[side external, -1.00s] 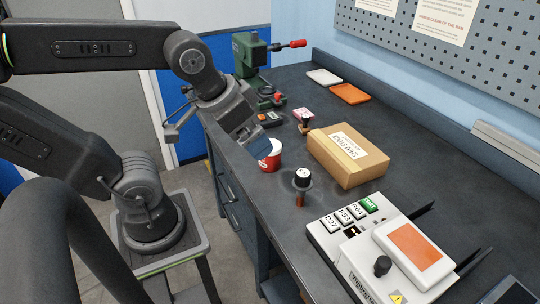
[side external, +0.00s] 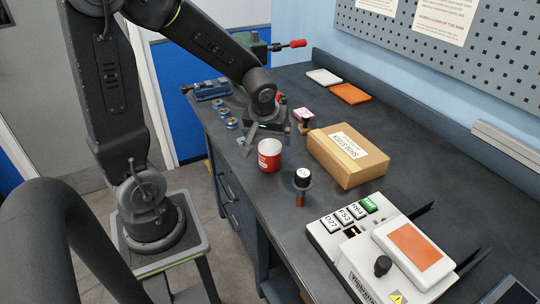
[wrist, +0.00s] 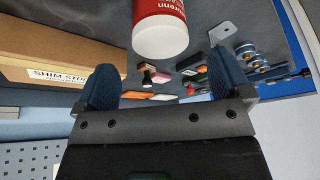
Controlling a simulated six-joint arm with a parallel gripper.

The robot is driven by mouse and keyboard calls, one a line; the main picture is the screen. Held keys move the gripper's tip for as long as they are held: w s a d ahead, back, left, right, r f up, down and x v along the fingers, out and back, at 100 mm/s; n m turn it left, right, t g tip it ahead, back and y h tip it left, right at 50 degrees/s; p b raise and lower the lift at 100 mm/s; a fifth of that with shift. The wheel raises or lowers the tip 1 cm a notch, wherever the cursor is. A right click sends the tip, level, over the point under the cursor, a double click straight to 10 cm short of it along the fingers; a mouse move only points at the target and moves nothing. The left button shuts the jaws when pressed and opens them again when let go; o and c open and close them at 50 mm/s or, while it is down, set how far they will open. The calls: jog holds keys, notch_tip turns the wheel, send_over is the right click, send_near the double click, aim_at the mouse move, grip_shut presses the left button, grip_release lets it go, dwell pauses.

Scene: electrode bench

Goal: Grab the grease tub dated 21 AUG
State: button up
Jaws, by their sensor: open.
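A red and white tub (side external: 268,158) stands upright on the dark bench near its front edge. In the wrist view the tub (wrist: 160,32) shows at the top, upside down, with part of its red label; I cannot read a date on it. My gripper (wrist: 160,78) is open and empty, its two blue fingers spread. The tub lies ahead of the fingertips, roughly midway between them, and does not appear to be held. In the side view my gripper is low over the bench just behind the tub, its fingers mostly hidden.
A cardboard box (side external: 345,160) stands right of the tub. A black-topped object (side external: 303,178) stands in front. A metal bracket (side external: 246,145) and several blue-and-metal rings (side external: 224,114) lie to the left. A white machine (side external: 350,235) fills the near right.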

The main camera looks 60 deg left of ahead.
aim_at(270, 145)
jog(key=shift+s+x, duration=0.2)
jog(key=shift+x, duration=3.55)
jog(key=shift+d, duration=0.1)
jog(key=shift+c, duration=0.3)
jog(key=c, duration=1.1)
